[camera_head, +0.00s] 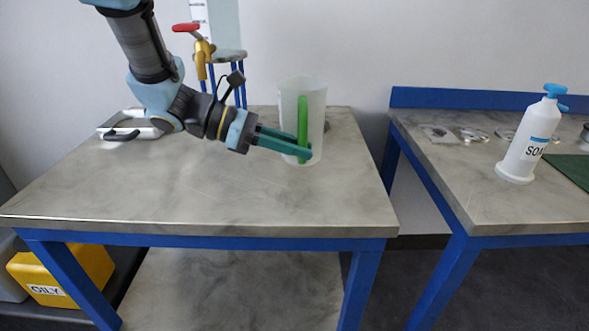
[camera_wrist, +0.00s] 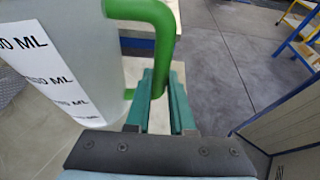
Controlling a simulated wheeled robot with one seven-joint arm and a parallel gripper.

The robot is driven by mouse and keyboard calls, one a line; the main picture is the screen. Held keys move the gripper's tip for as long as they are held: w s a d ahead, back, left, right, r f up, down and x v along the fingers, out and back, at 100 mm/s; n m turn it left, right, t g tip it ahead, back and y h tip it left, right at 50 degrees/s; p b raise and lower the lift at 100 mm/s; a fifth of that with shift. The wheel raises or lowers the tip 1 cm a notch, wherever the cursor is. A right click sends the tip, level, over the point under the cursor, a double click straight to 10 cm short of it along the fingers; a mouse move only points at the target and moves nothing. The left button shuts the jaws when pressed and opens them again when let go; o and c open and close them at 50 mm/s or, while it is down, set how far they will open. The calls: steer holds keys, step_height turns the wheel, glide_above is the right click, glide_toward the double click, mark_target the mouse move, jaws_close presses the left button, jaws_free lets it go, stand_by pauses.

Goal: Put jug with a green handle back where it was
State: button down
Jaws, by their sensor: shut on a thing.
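The jug (camera_head: 317,100) is a tall translucent white vessel with a green handle (camera_head: 302,121). In the head view it stands upright at the back right of the left table (camera_head: 200,195); whether its base touches the top I cannot tell. My gripper (camera_head: 304,152) reaches in from the left and is shut on the lower part of the green handle. In the wrist view the jug (camera_wrist: 62,40) fills the left side, with a white volume label, and the handle (camera_wrist: 150,12) curves down to my green fingers (camera_wrist: 160,95).
A brass tap with a red lever (camera_head: 198,45) rises behind the table. A metal piece with a dark handle (camera_head: 125,133) lies at the back left. The right table holds a soap bottle (camera_head: 525,140) and flat metal rings (camera_head: 470,134). The left table's front is clear.

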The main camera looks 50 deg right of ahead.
steer(key=shift+f, duration=2.5)
steer(key=shift+f, duration=0.2)
steer(key=c, duration=0.8)
jaws_free()
steer(key=shift+r, duration=0.15)
